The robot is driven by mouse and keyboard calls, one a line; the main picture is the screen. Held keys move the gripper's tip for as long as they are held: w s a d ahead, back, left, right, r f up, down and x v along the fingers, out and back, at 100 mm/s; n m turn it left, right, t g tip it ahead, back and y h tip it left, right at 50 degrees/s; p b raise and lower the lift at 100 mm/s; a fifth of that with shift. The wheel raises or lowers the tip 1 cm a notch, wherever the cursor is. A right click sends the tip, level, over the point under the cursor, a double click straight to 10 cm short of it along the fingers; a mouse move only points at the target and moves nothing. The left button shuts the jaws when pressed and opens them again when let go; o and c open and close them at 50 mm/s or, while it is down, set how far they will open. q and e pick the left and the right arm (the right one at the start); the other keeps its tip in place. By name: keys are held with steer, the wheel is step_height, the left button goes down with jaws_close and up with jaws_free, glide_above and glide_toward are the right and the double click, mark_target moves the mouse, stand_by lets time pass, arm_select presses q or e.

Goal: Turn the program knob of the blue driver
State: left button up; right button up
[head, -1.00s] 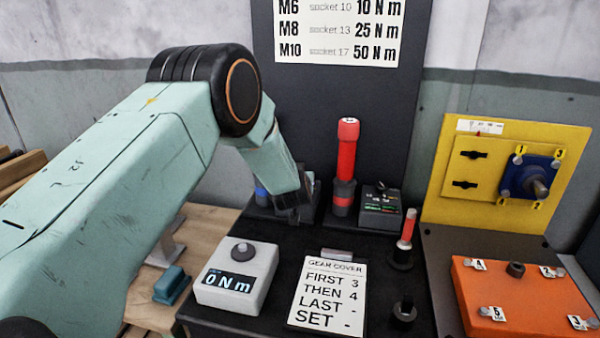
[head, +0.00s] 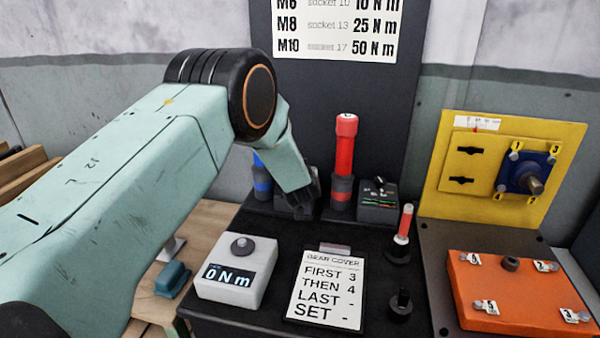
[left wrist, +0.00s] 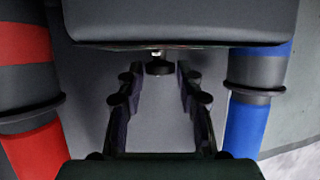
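The blue driver (head: 262,180) stands at the back of the dark bench, partly hidden by my left arm. It also shows at the right of the left wrist view (left wrist: 257,90). My left gripper (head: 304,208) points down between the blue and red drivers. In the left wrist view its fingers (left wrist: 160,80) are apart, with a small dark knob (left wrist: 159,67) between or just beyond their tips. The knob is on a dark box (left wrist: 180,22). Contact with the fingers cannot be told. In the head view my gripper hides this knob. My right gripper is out of view.
The red driver (head: 345,150) stands right of my gripper, beside another dark knob box (head: 378,204). In front are a white 0 N m box (head: 235,285) and a GEAR COVER card (head: 327,290). An orange cover (head: 510,290) and yellow panel (head: 455,200) are at right.

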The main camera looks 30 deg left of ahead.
arm_select(q)
steer(key=shift+o, duration=1.3)
steer(key=v, duration=1.2)
